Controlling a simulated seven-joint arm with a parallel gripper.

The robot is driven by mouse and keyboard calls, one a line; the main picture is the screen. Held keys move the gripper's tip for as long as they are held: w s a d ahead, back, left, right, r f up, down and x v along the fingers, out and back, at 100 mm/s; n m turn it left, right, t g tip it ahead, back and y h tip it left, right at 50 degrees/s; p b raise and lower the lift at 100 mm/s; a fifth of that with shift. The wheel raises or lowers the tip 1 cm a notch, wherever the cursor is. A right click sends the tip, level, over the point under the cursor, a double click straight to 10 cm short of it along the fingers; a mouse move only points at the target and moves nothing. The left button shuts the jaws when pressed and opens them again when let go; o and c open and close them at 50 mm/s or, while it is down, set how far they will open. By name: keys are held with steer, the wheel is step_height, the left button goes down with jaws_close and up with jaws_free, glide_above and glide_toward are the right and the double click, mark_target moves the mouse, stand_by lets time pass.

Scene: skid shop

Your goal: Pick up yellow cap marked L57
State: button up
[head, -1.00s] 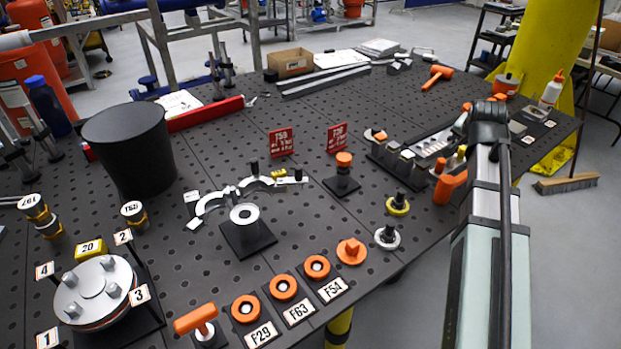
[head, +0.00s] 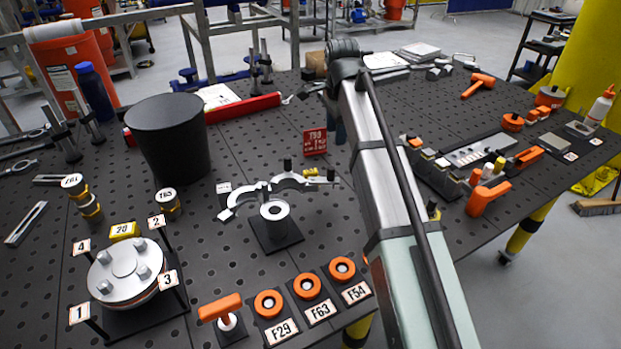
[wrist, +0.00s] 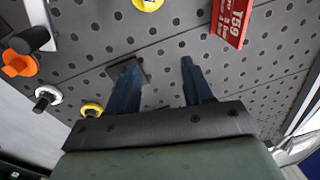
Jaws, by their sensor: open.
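No mark L57 is readable in either view. In the wrist view, a yellow round part (wrist: 148,4) is cut off by the top edge, and a yellow ring (wrist: 92,109) lies near the left finger; I cannot tell whether either is the cap. In the head view, black-and-yellow capped parts stand at left, one marked T65 (head: 165,201) and a stack with a Z61-like label (head: 76,193). My gripper (wrist: 158,78) is open and empty above the perforated table, its blue fingers apart. In the head view my arm largely hides it.
A red T59 sign (head: 315,142) stands close by; it also shows in the wrist view (wrist: 234,20). A black bucket (head: 168,140), a bolted flange (head: 126,272) and orange rings (head: 307,286) stand on the table (head: 250,130). Fixtures (head: 450,165) crowd the right.

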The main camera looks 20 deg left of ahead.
steer(key=r+g, duration=0.1)
glide_above(311, 171)
steer(key=shift+m, duration=0.3)
steer(key=f, duration=0.7)
steer(key=shift+s+a+f, duration=0.25)
steer(key=shift+s+f, duration=0.1)
steer(key=shift+s, duration=0.05)
steer(key=shift+w+d+f, duration=0.1)
steer(key=shift+w+f, duration=0.1)
steer(key=shift+f, duration=1.3)
steer(key=shift+w+d+f, duration=0.1)
steer(key=shift+w+f, duration=0.1)
steer(key=shift+f, duration=1.25)
steer(key=shift+c, duration=0.3)
jaws_close()
